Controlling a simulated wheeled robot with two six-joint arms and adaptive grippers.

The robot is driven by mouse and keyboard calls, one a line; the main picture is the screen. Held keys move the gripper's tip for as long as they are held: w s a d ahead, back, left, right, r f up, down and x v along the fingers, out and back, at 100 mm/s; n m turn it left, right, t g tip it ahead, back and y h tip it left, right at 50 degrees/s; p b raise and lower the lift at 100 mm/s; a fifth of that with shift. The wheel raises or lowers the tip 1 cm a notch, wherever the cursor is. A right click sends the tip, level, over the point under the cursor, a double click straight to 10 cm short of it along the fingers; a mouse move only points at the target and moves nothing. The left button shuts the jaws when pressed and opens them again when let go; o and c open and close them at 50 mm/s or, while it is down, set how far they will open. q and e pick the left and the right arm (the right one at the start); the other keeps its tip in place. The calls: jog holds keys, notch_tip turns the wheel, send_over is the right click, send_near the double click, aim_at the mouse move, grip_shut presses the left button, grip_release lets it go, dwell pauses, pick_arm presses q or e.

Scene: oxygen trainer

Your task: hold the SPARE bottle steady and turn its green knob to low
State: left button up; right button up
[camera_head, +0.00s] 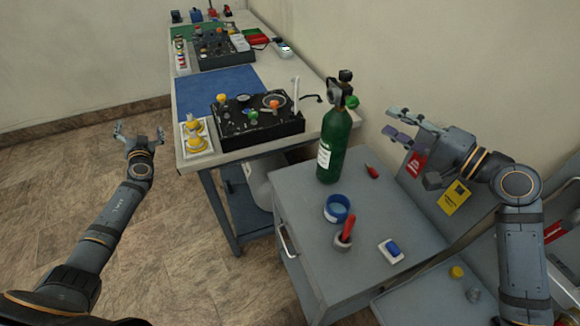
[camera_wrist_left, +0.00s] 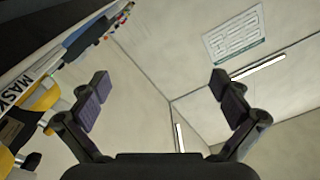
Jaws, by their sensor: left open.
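A dark green bottle (camera_head: 334,150) with a white label stands upright on the grey cabinet top; the label is too small to read. A black valve and regulator top it, and a small green knob (camera_head: 352,101) shows on its right side. My right gripper (camera_head: 390,121) is to the right of the bottle, fingers parted and pointing left toward it, with a gap between and nothing held. My left gripper (camera_head: 139,130) is far left of the bottle, over the floor beside the bench, open and empty. Its spread fingers also show in the left wrist view (camera_wrist_left: 165,92).
The cabinet top (camera_head: 290,190) also carries a blue ring-shaped roll (camera_head: 337,208), a red-handled tool (camera_head: 346,232), a small white-and-blue box (camera_head: 391,250) and a small red item (camera_head: 372,172). A black trainer panel (camera_head: 240,132) sits on the bench left of the bottle. The floor at left is clear.

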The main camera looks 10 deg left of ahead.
aim_at(332, 152)
pick_arm(q)
jog(key=w+d+r+n+t+h, duration=0.1)
jog(key=w+d+r, duration=0.2)
jog(key=r, duration=0.2)
jog(key=w+d+r+t+h, duration=0.1)
jog(key=w+d+r, duration=0.15)
jog(key=r, duration=0.25)
jog(key=w+d+r+m+t+h, duration=0.15)
jog(key=d+h, duration=0.25)
jog(key=d, duration=0.4)
jog(key=w+d+r+m+t+h, duration=0.1)
jog(key=w+d+t+h, duration=0.15)
jog(key=d, duration=0.55)
jog(key=s+d+f+m+g+h, duration=0.25)
jog(key=s+d+f+h, duration=0.2)
jog(key=d, duration=0.65)
jog(key=s+d+f+m+g+h, duration=0.2)
jog(key=s+d+f+g+h, duration=0.25)
jog(key=d, duration=0.75)
jog(key=s+d+f+m+g+h, duration=0.1)
jog(key=s+d+f+m+h, duration=0.3)
jog(key=d+f, duration=0.5)
jog(key=shift+n+h, duration=0.45)
jog(key=shift+n, duration=0.15)
jog(key=x, duration=0.4)
jog(key=r+x, duration=0.1)
jog(key=x, duration=0.3)
jog(key=s+d+r+x, duration=0.1)
jog(key=x, duration=0.3)
jog(key=shift+r, duration=0.25)
